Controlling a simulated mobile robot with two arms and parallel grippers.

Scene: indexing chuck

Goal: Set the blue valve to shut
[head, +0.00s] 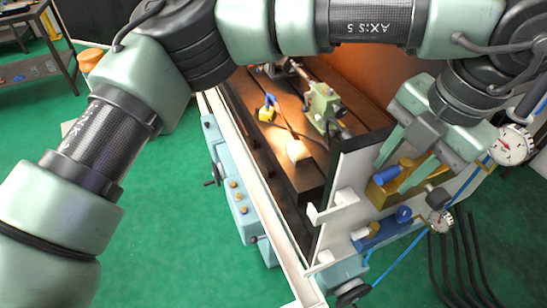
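The blue valve appears to be the brass-yellow body (381,195) with a blue handle (386,175), mounted on a white panel at the right. The handle slants up to the right along the body; its exact setting is hard to read. My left gripper (418,160) is over the valve's upper side, pointing down at it. Its two fingers are spread apart with nothing visible between them. One finger is close to the blue handle; I cannot tell whether they touch. The gripper and arm hide part of the valve's surroundings. My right gripper is not in view.
Below the valve is a blue regulator unit (378,234) with a small gauge (438,220) and blue hoses. A larger gauge (511,145) is at the right. A machine bed (305,172) with a green fixture (323,107) lies left. Black cables (468,262) are at lower right.

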